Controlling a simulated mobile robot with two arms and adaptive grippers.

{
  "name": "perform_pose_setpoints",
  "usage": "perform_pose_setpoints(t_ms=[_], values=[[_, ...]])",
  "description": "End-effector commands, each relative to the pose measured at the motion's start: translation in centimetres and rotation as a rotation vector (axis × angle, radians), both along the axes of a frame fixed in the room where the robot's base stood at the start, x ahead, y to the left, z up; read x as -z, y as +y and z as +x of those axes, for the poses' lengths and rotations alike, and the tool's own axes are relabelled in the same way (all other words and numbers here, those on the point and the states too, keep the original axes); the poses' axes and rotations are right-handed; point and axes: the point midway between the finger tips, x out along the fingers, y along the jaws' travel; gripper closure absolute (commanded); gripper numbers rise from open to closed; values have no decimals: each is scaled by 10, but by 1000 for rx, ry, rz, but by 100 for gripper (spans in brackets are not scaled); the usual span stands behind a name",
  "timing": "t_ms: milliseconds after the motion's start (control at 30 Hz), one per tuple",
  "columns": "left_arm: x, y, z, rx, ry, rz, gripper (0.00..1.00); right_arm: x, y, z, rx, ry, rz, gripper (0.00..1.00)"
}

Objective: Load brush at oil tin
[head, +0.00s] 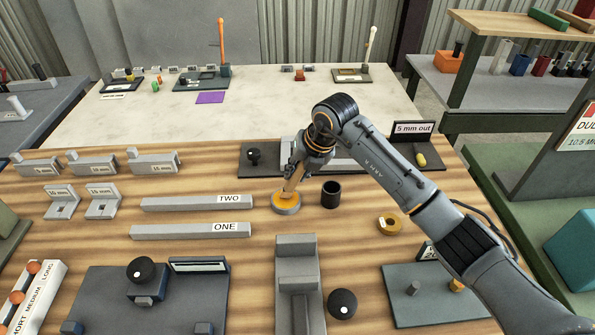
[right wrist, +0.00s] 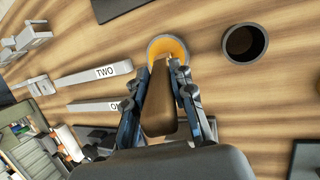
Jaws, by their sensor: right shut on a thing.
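The oil tin (head: 286,208) is a low round grey dish with orange oil in it, on the wooden bench. It also shows in the right wrist view (right wrist: 153,47). My right gripper (head: 297,172) is above the tin, shut on the brush (head: 292,186). The brush has a brown wooden handle, seen between the fingers in the right wrist view (right wrist: 159,108). The brush points down, and its lower end is at the oil in the tin. I cannot tell how deep its tip reaches. My left gripper is not in view.
A black cup (head: 331,194) stands just right of the tin. Grey bars marked TWO (head: 196,204) and ONE (head: 190,232) lie to the left. An orange ring (head: 389,226) lies to the right. A grey block fixture (head: 297,262) stands in front.

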Motion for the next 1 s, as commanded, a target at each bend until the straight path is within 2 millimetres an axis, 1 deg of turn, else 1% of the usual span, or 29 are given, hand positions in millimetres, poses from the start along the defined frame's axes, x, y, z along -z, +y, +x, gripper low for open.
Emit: perform_pose_setpoints(t_ms=[400, 533, 1000], values=[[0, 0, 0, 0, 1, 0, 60, 2, 0, -1, 0, 3, -2, 100], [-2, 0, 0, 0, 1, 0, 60, -1, 0, -1, 0, 3, -2, 100], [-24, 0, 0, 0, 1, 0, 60, -38, 0, 0, -1, 1, -1, 100]])
